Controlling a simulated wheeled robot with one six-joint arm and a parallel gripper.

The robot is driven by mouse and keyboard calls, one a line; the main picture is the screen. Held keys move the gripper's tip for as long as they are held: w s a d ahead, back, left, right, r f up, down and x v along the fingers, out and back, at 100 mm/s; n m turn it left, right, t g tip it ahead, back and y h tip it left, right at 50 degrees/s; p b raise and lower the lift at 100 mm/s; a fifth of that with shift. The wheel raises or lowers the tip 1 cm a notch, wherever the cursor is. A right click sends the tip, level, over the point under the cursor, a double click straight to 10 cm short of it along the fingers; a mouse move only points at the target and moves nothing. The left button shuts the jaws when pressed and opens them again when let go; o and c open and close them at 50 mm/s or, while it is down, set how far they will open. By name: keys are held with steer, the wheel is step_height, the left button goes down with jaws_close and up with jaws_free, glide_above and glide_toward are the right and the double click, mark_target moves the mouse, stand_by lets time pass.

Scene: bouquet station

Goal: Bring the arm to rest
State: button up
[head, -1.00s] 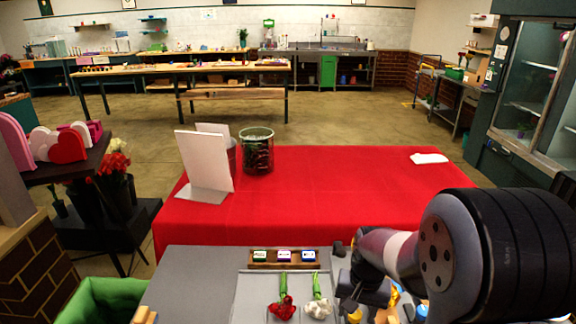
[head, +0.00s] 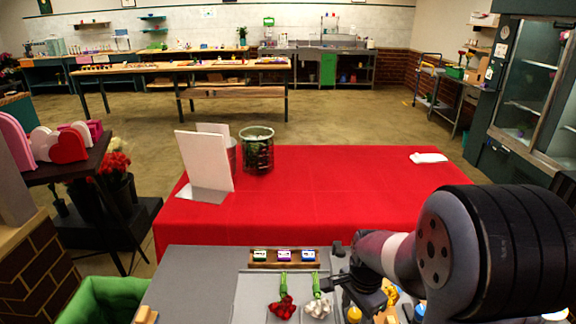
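My arm (head: 450,245) reaches in from the right side of the head view, with its large dark joint at the lower right.
A small wooden rack (head: 284,264) with three little boxes stands behind the flowers. Beyond is a red-covered table (head: 320,205) bearing a white stand (head: 203,162), a glass vase (head: 257,152) and a folded white cloth (head: 428,158). A green bin (head: 105,300) is at lower left.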

steer(key=shift+m, duration=0.3)
steer(key=shift+r, duration=1.45)
steer(key=shift+s, duration=0.1)
